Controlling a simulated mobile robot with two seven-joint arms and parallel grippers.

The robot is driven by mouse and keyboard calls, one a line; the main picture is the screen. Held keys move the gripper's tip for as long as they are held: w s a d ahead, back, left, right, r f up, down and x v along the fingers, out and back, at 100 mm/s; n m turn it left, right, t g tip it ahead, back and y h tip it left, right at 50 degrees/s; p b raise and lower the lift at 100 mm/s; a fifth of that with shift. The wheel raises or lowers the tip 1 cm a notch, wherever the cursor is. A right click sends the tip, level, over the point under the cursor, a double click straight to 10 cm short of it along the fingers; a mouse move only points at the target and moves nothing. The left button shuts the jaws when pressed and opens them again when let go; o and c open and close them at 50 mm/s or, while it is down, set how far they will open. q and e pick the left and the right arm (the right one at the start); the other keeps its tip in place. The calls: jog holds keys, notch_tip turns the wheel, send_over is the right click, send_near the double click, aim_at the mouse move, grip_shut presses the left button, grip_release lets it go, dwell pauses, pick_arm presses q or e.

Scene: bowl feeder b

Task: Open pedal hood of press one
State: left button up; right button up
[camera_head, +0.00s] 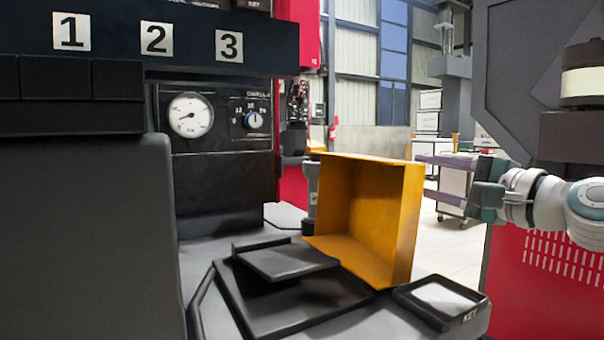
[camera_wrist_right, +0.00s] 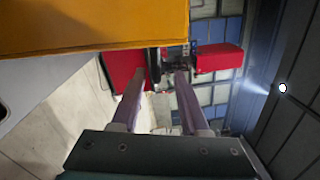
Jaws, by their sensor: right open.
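The yellow pedal hood (camera_head: 392,222) stands tipped up on its side at the right of the black pedal plate (camera_head: 285,262). Its hollow inside faces the pedal, which lies uncovered. My left gripper is not in view.
A black frame with a key panel (camera_head: 440,302) sits right of the pedal. The press with a gauge (camera_head: 190,115) and labels 1, 2 and 3 stands behind at left. A grey and red machine (camera_head: 545,280) is at right. Open floor lies between.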

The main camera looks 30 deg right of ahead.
jog(key=s, duration=0.5)
jog(key=shift+s+a+f, duration=0.1)
jog(key=shift+s+a, duration=0.05)
jog(key=shift+s, duration=0.15)
